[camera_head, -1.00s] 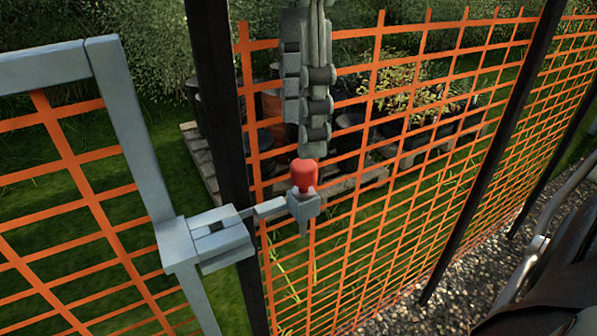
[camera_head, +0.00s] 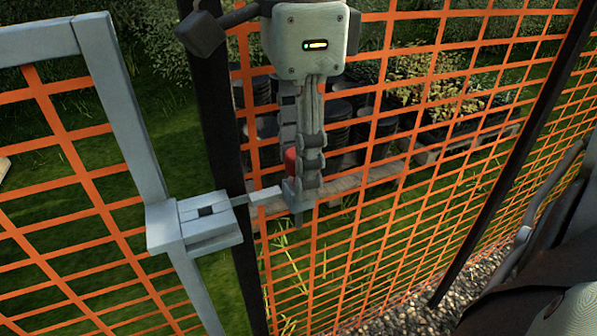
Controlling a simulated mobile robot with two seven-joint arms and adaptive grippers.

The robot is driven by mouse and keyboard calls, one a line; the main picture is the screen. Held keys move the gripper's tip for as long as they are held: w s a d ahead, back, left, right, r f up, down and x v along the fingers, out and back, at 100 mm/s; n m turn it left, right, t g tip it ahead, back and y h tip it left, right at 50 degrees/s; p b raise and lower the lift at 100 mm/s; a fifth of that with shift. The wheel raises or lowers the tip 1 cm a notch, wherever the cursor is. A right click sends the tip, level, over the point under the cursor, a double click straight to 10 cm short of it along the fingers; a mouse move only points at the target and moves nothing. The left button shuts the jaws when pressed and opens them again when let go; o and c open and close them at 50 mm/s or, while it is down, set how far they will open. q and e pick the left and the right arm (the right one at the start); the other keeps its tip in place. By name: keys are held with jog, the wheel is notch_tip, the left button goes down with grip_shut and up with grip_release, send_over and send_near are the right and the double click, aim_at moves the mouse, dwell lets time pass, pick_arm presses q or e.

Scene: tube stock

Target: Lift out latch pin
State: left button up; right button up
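The latch pin has a red cap (camera_head: 290,160) and sits at the grey latch piece (camera_head: 299,207) at the end of a short bar beside the black post. My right gripper (camera_head: 301,182) comes down from above, and its fingers are at the cap. The near finger covers the cap's right side. The far finger's tip is hidden, so I cannot tell whether the fingers grip the cap or only straddle it. My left gripper is not in view.
A grey gate frame (camera_head: 120,115) with a latch block (camera_head: 210,221) stands on the left. A black post (camera_head: 222,140) is close left of my gripper. Orange mesh fence (camera_head: 400,215) runs behind to the right. Pallets with potted plants (camera_head: 440,90) stand beyond it.

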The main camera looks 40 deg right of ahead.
jog(key=c, duration=0.5)
grip_shut()
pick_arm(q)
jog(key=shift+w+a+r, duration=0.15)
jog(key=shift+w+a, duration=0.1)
pick_arm(e)
jog(key=shift+r, duration=0.25)
notch_tip(320, 180, up, 8)
jog(key=shift+f+p, duration=0.2)
jog(key=shift+p, duration=0.15)
pick_arm(q)
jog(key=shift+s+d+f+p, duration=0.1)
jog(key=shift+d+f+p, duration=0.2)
jog(key=shift+p, duration=0.35)
pick_arm(e)
notch_tip(320, 180, up, 3)
jog(key=shift+r, duration=0.15)
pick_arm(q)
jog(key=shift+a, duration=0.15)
